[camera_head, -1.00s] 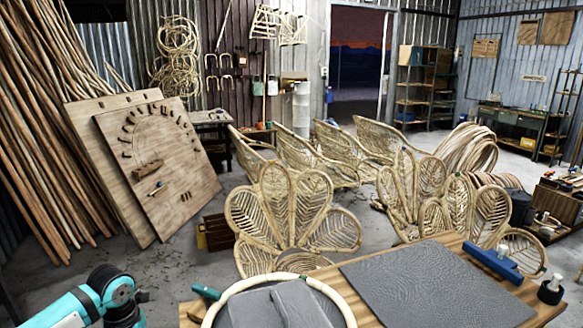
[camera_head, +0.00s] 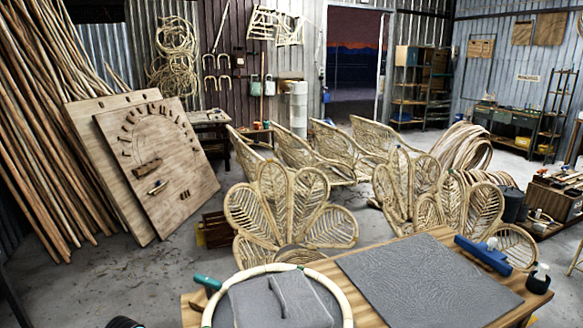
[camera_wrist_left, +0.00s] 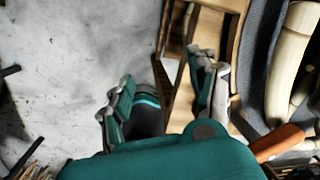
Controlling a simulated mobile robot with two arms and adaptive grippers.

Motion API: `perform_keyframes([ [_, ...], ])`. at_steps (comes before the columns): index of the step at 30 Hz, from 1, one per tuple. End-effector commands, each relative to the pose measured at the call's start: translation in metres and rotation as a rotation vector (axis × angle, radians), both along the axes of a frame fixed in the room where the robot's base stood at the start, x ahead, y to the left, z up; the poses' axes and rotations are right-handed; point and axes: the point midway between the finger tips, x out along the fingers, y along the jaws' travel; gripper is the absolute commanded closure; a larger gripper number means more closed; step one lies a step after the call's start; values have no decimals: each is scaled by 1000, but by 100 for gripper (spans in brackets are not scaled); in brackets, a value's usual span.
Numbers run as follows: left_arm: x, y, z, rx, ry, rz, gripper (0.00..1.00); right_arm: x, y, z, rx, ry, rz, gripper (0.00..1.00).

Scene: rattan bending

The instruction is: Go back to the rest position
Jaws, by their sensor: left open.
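My left gripper (camera_wrist_left: 163,95) is open in the left wrist view, its two teal and grey fingers apart with nothing gripped. It is beside the wooden bench edge (camera_wrist_left: 183,105), with grey floor to its left. In the head view the left gripper cannot be made out; only a small dark part of my arm shows at the bottom left edge. The right gripper is in neither view. A pale rattan ring (camera_head: 344,296) lies on the bench (camera_head: 318,267) around grey padded blocks (camera_head: 285,302); part of it shows in the left wrist view (camera_wrist_left: 290,60).
A grey mat (camera_head: 425,290), a blue tool (camera_head: 484,253) and a dark bottle (camera_head: 539,280) are on the bench. A teal handle (camera_head: 207,282) sticks out at its left edge. Rattan chairs (camera_head: 290,210) stand behind. The floor at left (camera_head: 110,285) is clear.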

Motion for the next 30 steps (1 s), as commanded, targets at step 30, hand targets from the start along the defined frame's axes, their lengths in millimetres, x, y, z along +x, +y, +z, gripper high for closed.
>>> perform_keyframes([
  [30,-453,-86,-376,-220,78,2012,41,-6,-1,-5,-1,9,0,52],
])
